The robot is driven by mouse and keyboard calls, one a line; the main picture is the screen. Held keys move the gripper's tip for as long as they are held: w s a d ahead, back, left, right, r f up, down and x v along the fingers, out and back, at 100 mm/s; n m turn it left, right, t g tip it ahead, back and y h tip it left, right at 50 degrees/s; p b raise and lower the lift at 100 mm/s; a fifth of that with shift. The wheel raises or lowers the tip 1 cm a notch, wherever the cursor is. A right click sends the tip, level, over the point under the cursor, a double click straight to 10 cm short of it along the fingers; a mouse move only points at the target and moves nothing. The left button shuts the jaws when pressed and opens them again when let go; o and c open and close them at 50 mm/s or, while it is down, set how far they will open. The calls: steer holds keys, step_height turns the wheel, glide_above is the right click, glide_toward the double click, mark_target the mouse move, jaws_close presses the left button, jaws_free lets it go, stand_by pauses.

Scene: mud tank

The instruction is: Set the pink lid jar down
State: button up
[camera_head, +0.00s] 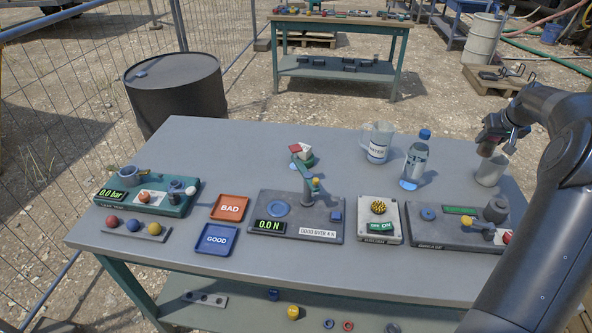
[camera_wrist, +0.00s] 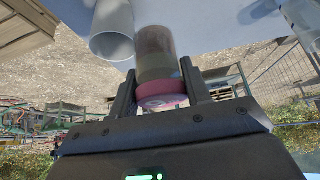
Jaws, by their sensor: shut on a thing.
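The cup also shows close beside the jar in the wrist view (camera_wrist: 112,30). A bottle (camera_head: 416,160) and a clear jug (camera_head: 377,142) stand to the left on the grey table (camera_head: 340,137). Several devices and two trays fill the front. The table's back edge is near.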

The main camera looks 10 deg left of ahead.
step_height(320, 180, up, 8)
steer(key=shift+r, duration=0.2)
steer(key=w+a+f+n, duration=0.1)
steer(key=w+a, duration=0.2)
steer(key=a, duration=1.3)
steer(key=w+a, duration=0.3)
steer(key=a, duration=1.4)
steer(key=s+a+n, duration=0.1)
steer(key=s+a, duration=0.2)
steer(key=a, duration=0.9)
steer(key=s+a+y, duration=0.1)
steer(key=s+a, duration=0.2)
steer(key=a, duration=0.8)
steer(key=s+a+n, duration=0.1)
steer(key=s+a, duration=0.2)
steer(key=a, duration=0.9)
steer(key=shift+s+a+f, duration=0.1)
steer(key=shift+s+f, duration=0.1)
steer(key=shift+f, duration=5.1)
steer(key=shift+s+f, duration=0.15)
steer(key=shift+f, duration=5.15)
